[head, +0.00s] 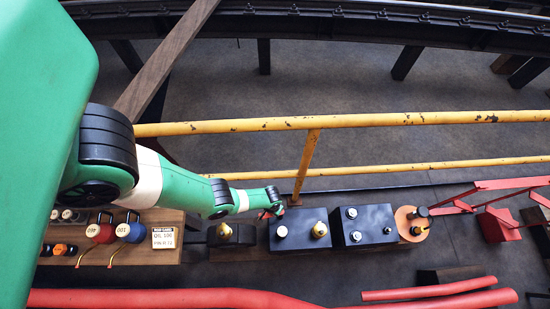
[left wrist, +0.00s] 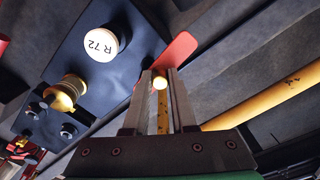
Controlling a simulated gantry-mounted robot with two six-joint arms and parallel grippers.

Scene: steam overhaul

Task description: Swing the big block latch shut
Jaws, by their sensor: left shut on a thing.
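A dark block (head: 300,243) with a pale knob and a brass knob on top stands on the bench in the head view. In the left wrist view the dark block (left wrist: 75,45) carries a white knob marked R 72 (left wrist: 104,42) and a brass knob (left wrist: 66,92). A red flat latch piece (left wrist: 178,47) sticks out beside the block's edge. My left gripper (head: 274,208) is at the block's back left corner. My right gripper is not in view.
Yellow rails (head: 370,120) run behind the bench. A second dark block (head: 364,236) stands close on the right, and a small block with a brass knob (head: 223,232) on the left. Red pipes (head: 180,298) lie in front.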

